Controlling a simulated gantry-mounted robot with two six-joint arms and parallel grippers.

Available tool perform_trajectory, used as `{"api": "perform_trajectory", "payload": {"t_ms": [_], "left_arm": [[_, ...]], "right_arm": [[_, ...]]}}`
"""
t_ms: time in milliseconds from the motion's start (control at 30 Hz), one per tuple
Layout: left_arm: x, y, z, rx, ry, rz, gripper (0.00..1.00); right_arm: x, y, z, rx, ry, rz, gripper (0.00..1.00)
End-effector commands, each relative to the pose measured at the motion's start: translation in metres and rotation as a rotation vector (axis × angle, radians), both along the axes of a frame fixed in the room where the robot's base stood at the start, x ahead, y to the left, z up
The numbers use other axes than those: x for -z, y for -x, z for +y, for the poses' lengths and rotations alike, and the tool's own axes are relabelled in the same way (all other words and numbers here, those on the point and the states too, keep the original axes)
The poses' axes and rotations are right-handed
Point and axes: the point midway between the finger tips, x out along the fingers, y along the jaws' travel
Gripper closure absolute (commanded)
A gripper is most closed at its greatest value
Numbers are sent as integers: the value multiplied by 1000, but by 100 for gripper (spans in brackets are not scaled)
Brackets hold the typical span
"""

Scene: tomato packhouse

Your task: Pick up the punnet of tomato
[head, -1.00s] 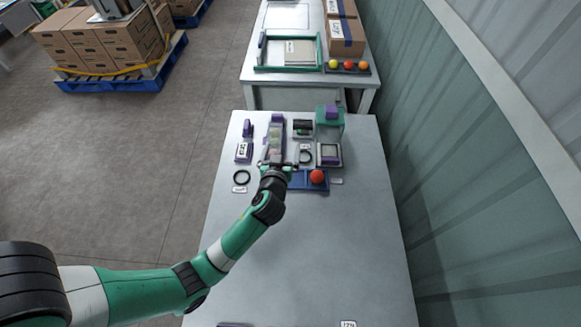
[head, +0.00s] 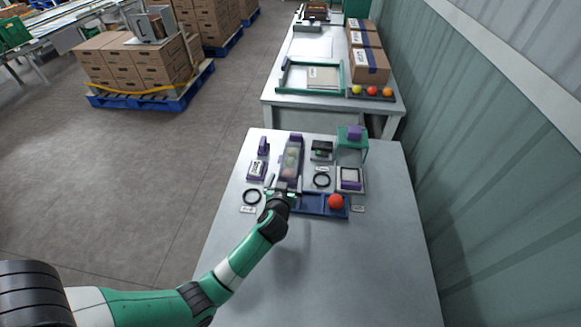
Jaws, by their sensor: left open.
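A long clear container with purple ends (head: 291,160), with pale green and reddish round things inside, lies on the grey table; it looks like the punnet of tomato. My left gripper (head: 281,187) is open at the container's near end, seen from above and behind. Whether its fingers touch the container is too small to tell. A single red tomato (head: 335,202) sits on a blue tray (head: 312,206) just right of my left gripper. My right gripper is not in view.
The near table (head: 345,270) is clear. A corrugated wall (head: 480,170) stands at right.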

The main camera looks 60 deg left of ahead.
Motion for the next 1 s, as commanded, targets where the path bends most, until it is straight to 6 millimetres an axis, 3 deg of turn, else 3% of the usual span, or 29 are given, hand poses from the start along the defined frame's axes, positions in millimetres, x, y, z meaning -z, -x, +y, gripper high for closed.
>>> {"api": "perform_trajectory", "payload": {"t_ms": [300,567,1000], "left_arm": [[19,-24,36,-3,1,-1,0],[18,-27,39,0,1,-1,0],[18,-26,39,0,1,-1,79]], "right_arm": [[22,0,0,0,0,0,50],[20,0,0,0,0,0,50],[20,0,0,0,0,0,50]]}}
